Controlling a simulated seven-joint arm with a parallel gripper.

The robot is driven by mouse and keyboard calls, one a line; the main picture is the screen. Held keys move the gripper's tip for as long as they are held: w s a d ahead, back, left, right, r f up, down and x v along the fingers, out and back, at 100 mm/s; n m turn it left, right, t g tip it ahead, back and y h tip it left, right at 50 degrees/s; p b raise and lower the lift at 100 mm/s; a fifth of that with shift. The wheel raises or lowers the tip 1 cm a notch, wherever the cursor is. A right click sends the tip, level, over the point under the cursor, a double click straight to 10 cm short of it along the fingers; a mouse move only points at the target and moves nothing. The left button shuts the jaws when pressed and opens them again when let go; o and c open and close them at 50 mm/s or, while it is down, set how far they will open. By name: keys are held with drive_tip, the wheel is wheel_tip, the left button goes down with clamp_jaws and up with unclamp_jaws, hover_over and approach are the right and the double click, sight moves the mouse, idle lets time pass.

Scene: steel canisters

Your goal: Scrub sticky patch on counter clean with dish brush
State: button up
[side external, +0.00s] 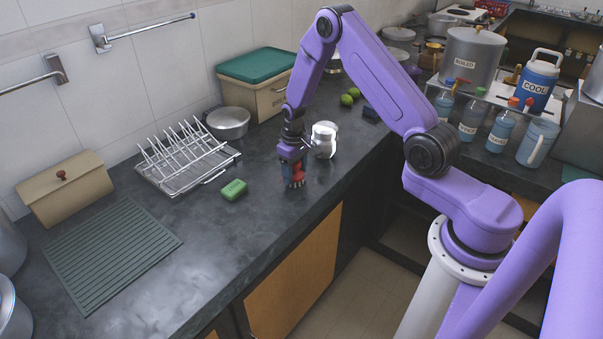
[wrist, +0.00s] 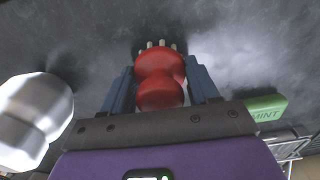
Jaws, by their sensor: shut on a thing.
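My gripper (side external: 292,166) points down over the dark counter (side external: 200,245). It is shut on a red dish brush (side external: 297,171) with pale bristles facing the counter. In the wrist view the brush's round red handle (wrist: 160,80) sits between the two blue fingers of my gripper (wrist: 160,85), bristles at the far end. The bristles are at or very near the counter surface; I cannot tell whether they touch. A pale, cloudy area (wrist: 235,55) shows on the counter right of the brush in the wrist view. I cannot tell whether it is the sticky patch or a reflection.
Limes (side external: 350,96) lie behind. The counter's front edge is near.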

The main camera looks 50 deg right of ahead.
drive_tip(key=shift+w, duration=3.1)
wheel_tip(320, 180, up, 8)
drive_tip(key=shift+r, duration=0.15)
